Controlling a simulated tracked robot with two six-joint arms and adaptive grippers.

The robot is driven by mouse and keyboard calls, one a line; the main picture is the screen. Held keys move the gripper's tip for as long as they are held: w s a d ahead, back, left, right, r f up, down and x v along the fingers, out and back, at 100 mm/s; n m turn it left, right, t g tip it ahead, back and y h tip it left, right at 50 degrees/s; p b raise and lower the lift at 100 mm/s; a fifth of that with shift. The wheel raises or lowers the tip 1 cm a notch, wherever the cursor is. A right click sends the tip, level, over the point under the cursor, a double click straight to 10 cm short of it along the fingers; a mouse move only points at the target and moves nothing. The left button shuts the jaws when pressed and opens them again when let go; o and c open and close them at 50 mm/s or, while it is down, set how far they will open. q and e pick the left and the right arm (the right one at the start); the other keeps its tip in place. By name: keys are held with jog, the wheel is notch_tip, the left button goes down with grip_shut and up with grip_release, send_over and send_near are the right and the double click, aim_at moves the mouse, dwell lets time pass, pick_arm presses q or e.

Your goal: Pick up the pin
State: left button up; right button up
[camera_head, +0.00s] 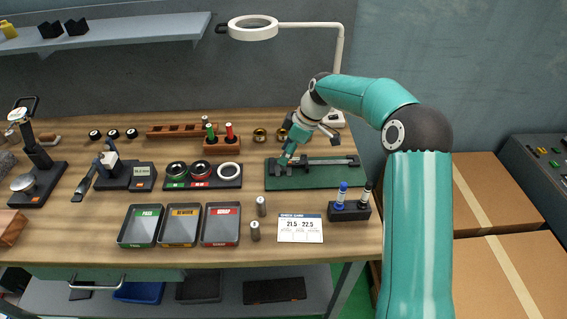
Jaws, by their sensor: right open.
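Two short grey metal pins stand on the wooden table, one (261,206) just right of the red-labelled tray and the other (255,231) a little nearer the front edge. A similar small grey piece (205,120) shows at the back; I cannot tell if it is a pin. My right gripper (288,158) is open, over the left part of the green mat (310,181), behind and to the right of the two pins and apart from them. Its fingers partly hide the caliper (325,162) on the mat. My left gripper is not in view.
Trays marked pass (141,225), rework (181,225) and a red-labelled one (221,225) sit left of the pins. A check card (300,228) and a marker holder (349,211) lie to the right. Ring gauges (202,176) stand behind. A lamp (253,28) overhangs the back.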

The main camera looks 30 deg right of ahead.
aim_at(281, 171)
jog(key=p+x, duration=0.1)
jog(key=x, duration=0.3)
jog(key=shift+s+f, duration=0.1)
jog(key=shift+f, duration=0.1)
jog(key=shift+a+f+p, duration=0.1)
jog(key=shift+f+p, duration=0.2)
jog(key=shift+c, duration=0.4)
grip_shut()
